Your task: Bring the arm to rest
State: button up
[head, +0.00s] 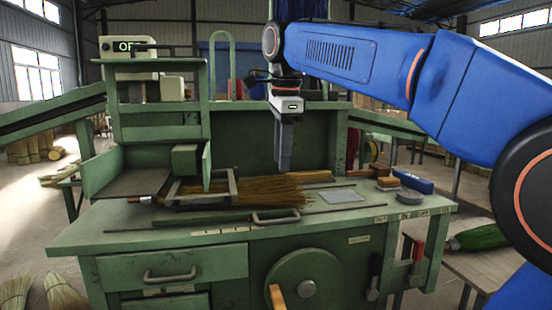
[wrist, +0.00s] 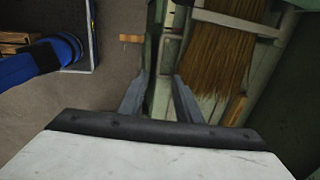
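My arm, blue, reaches in from the right of the head view and crosses above the green workbench (head: 340,235). My gripper (head: 284,165) hangs pointing down over the bench, in front of its green back panel. In the wrist view my gripper (wrist: 160,82) has its two grey fingers apart with nothing held between them. A bundle of brown broom bristles (head: 270,193) lies on the bench below the gripper; bristles (wrist: 224,50) also show at the upper right of the wrist view.
A metal frame (head: 232,187) lies around part of the bristles. A brown brush (head: 387,184), a blue block (head: 415,185) and a grey round piece (head: 412,197) sit at the bench's right. A handwheel (head: 318,270) is on the front.

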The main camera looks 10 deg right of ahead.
jog(key=s+d+f+n+t, duration=0.1)
jog(key=s+d+f+n, duration=0.3)
jog(key=f, duration=0.7)
jog(key=s+d+f+n, duration=0.4)
jog(key=s+f+n, duration=0.4)
jog(key=s+f, duration=0.3)
jog(key=s+d+f+n+t, duration=0.1)
jog(key=s+d+f+n, duration=0.3)
jog(key=s+f, duration=0.7)
jog(key=shift+d+f+n+t, duration=0.25)
jog(key=shift+f+n, duration=0.25)
jog(key=shift+n, duration=0.5)
